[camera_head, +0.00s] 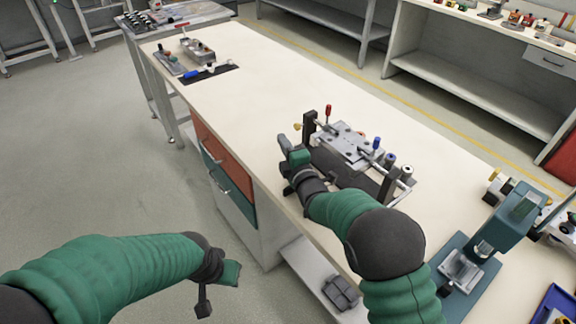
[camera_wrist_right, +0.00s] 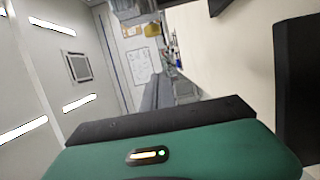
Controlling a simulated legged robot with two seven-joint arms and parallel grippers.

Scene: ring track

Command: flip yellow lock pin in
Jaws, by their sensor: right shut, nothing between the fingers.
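The yellow lock pin (camera_head: 298,127) is a small knob at the left side of a metal fixture (camera_head: 342,143), beside a dark upright post. The fixture stands on the workbench. My right gripper (camera_head: 283,142) is shut and empty, just in front of and to the left of the fixture, close below the yellow pin. They look apart, though contact is hard to judge. The right wrist view shows mostly my own green housing and the room, and not the pin. My left gripper (camera_head: 205,300) hangs low off the bench's left side; its jaw opening is unclear.
The fixture also carries a red-topped pin (camera_head: 328,112) and blue-topped pins (camera_head: 376,142) on further posts. A teal press (camera_head: 505,225) stands to the right. A dark mat with tools (camera_head: 210,72) lies at the far end. The bench between is clear.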

